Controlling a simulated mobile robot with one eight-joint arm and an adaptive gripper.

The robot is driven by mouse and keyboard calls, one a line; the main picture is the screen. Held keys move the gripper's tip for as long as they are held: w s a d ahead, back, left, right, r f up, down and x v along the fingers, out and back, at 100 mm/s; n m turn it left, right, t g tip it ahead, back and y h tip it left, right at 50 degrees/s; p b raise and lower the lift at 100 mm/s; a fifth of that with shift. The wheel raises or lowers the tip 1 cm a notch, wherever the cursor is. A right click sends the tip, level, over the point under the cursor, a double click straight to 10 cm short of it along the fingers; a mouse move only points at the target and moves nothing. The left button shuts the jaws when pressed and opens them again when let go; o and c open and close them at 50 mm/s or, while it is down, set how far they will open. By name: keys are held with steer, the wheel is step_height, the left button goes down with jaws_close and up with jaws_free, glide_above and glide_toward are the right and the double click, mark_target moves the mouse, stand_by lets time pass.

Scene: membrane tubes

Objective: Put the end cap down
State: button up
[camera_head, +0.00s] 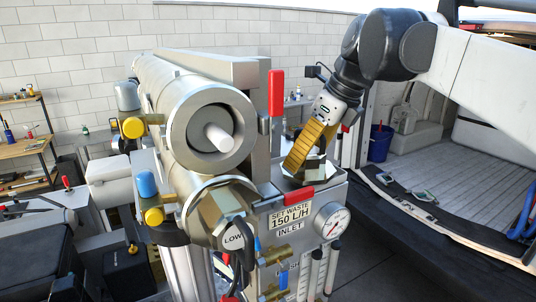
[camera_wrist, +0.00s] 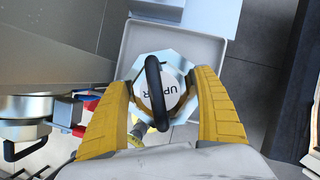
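The end cap (camera_wrist: 160,66) is a faceted metal piece with a round white face marked "UPPER" and a black loop handle (camera_wrist: 153,92). In the head view the end cap (camera_head: 318,170) is partly hidden under my gripper (camera_head: 298,160). In the wrist view the yellow fingers of my gripper (camera_wrist: 165,90) lie close along both sides of the cap and look shut on it. A pale square tray (camera_wrist: 222,48) lies beneath the cap. I cannot tell whether the cap touches the tray. The upper tube (camera_head: 178,128) is open, with a white rod (camera_head: 219,138) inside.
The lower tube has a cap marked "LOW" (camera_head: 233,239). A red lever (camera_head: 276,93) stands left of my gripper. A pressure gauge (camera_head: 332,221) and "INLET" sign (camera_head: 291,217) are below. In the wrist view, fittings (camera_wrist: 60,128) crowd the left; dark floor is at right.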

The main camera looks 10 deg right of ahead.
steer(key=v, duration=1.2)
steer(key=shift+r+b, duration=0.15)
steer(key=shift+b, duration=0.15)
